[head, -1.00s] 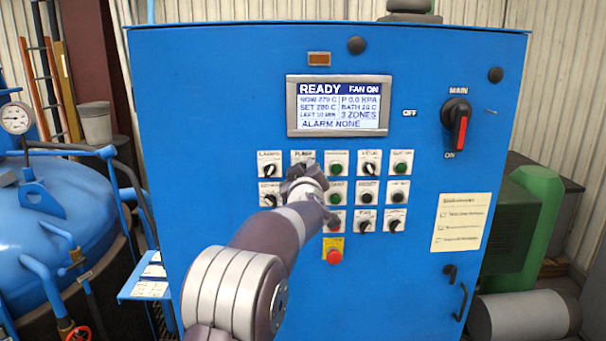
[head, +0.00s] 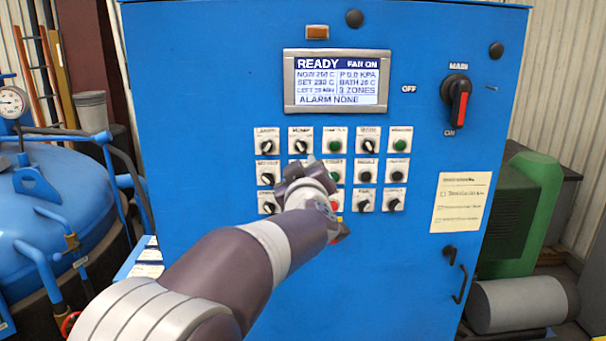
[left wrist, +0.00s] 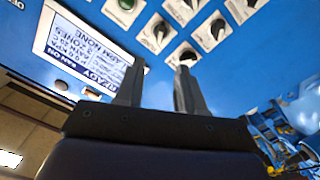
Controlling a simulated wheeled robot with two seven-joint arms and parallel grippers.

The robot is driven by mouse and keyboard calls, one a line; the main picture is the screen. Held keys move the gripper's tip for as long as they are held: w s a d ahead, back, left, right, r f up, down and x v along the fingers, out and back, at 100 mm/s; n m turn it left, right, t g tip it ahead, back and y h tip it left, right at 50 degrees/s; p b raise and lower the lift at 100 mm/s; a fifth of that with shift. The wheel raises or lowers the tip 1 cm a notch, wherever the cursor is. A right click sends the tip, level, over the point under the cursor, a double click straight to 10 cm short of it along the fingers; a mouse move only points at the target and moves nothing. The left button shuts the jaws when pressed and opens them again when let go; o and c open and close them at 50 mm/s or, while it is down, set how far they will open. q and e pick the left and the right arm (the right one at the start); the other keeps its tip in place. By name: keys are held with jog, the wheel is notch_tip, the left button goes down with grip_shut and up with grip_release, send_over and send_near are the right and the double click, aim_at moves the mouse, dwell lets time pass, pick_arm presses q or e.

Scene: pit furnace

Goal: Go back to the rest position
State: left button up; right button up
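The blue control cabinet (head: 220,80) fills the middle of the head view, its screen (head: 337,80) reading READY, FAN ON and ALARM NONE. My left arm comes in from the lower left, and its gripper (head: 305,172) is in front of the rows of knobs and buttons, hiding some of them. The left wrist view shows its two fingers (left wrist: 158,88) apart with nothing between them; the panel knobs (left wrist: 186,56) and screen (left wrist: 85,50) are beyond the tips. Whether the fingers touch the panel is not clear. My right gripper is not in view.
A black and red main switch (head: 457,103) sits right of the screen, with a paper note (head: 461,202) and a handle (head: 460,283) below. A blue vessel (head: 50,195) with pipes stands on the left. A green machine (head: 515,215) and grey cylinder (head: 522,303) are on the right.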

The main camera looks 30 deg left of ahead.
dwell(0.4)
pick_arm(q)
jog(key=s+d+f+m+g+h, duration=0.35)
jog(key=d+f+h, duration=0.2)
jog(key=f, duration=0.55)
jog(key=s+d+f+m+g+h, duration=0.2)
jog(key=d+f+m+h, duration=0.3)
jog(key=f, duration=0.6)
jog(key=s+d+f+m+g, duration=0.2)
jog(key=s+f+g, duration=0.2)
jog(key=s, duration=0.5)
jog(key=s+d+f+m+g, duration=0.2)
jog(key=s+f+g, duration=0.2)
jog(key=s+f, duration=0.5)
jog(key=shift+s+d+f+y, duration=0.25)
jog(key=shift+s+f+y, duration=0.1)
jog(key=shift+y, duration=0.1)
jog(key=shift+a+r, duration=0.1)
